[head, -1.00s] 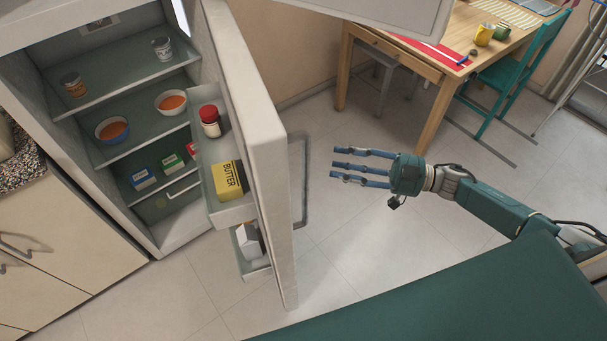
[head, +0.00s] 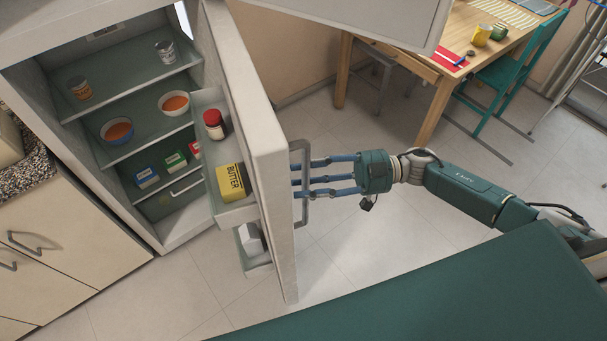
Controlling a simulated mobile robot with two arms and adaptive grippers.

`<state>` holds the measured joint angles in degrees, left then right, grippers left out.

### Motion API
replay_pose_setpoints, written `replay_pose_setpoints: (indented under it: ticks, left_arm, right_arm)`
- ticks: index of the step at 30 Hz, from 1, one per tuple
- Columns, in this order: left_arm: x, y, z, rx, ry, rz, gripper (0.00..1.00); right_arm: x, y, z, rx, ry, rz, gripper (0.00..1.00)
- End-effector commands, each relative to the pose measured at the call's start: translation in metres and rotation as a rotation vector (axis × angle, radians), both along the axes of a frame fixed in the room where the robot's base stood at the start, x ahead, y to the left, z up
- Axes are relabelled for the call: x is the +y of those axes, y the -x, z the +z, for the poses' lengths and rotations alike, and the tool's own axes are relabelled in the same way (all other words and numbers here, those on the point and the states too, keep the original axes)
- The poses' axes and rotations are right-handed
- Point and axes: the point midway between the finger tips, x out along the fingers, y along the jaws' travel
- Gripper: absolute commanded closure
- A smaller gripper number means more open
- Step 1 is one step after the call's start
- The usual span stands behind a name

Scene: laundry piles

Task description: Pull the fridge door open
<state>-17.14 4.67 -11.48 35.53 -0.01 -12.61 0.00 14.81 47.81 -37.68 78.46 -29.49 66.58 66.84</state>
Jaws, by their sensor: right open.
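The fridge door (head: 262,165) stands wide open, swung out from the fridge on the left of the head view. Its grey handle (head: 305,215) is on the door's right-hand face. My right gripper (head: 308,178) is open, with its blue fingers pointing left at the door and overlapping the handle. Whether the fingers touch the handle or door cannot be told. The fridge interior (head: 140,90) is in plain sight, with bowls, cans and cartons on shelves. The door's racks hold a butter box (head: 231,182) and a red-capped jar (head: 214,124). My left gripper is not in view.
A wooden table (head: 440,65) with cups stands at the upper right, beside a teal chair (head: 510,70). Cabinets (head: 70,240) stand at the lower left. The upper door (head: 370,18) juts out at the top. Tiled floor (head: 380,245) is clear right of the door.

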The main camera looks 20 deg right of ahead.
Motion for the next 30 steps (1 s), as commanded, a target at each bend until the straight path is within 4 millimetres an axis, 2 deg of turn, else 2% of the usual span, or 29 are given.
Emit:
replay_pose_setpoints:
  ticks: [10, 16, 25, 30]
  left_arm:
    - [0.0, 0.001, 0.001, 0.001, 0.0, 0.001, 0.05]
    - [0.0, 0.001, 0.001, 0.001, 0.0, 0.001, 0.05]
    - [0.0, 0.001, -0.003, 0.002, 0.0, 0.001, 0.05]
    - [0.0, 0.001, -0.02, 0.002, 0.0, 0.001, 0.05]
  right_arm:
    - [0.004, -0.001, -0.001, 0.0, 0.001, -0.001, 0.62]
    - [0.004, -0.001, -0.001, 0.0, 0.001, 0.0, 1.0]
    - [0.001, -0.001, -0.003, 0.0, 0.001, 0.005, 1.0]
    - [-0.011, -0.003, -0.006, -0.002, 0.004, 0.029, 1.0]
